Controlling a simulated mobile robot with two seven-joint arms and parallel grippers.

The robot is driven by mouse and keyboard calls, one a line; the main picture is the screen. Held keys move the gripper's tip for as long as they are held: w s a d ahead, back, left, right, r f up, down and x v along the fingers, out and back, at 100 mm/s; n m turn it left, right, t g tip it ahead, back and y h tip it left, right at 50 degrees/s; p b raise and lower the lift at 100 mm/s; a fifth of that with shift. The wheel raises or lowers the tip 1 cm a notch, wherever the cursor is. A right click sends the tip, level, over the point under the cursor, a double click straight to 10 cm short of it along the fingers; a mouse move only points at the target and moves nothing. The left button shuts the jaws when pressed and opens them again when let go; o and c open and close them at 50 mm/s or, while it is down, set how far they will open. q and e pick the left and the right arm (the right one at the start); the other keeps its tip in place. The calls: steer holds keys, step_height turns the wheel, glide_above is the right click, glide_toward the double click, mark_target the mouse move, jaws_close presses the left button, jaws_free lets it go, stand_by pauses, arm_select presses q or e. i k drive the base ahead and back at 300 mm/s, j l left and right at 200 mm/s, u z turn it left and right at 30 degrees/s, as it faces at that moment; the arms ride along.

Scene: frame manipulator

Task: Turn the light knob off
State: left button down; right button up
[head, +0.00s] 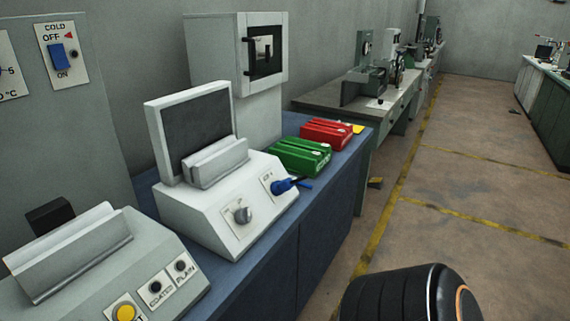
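A white device (217,210) with an upright dark screen (197,122) stands on the blue bench in the head view. A grey round knob (242,215) sits on a small white plate on its sloped front. A blue lever (285,185) sits on another plate to the right of the knob. The labels on both plates are too small to read, so I cannot tell for certain which control is the light knob or how it is set. Neither of my grippers is in view.
A grey panel (100,130) has a blue switch (58,56) marked COLD. A grey device (80,275) with buttons stands at lower left. Green (299,157) and red boxes (327,133) lie behind the white device. The floor (480,190) to the right is largely clear.

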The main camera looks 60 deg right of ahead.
mark_target(243, 216)
steer(key=z, duration=1.65)
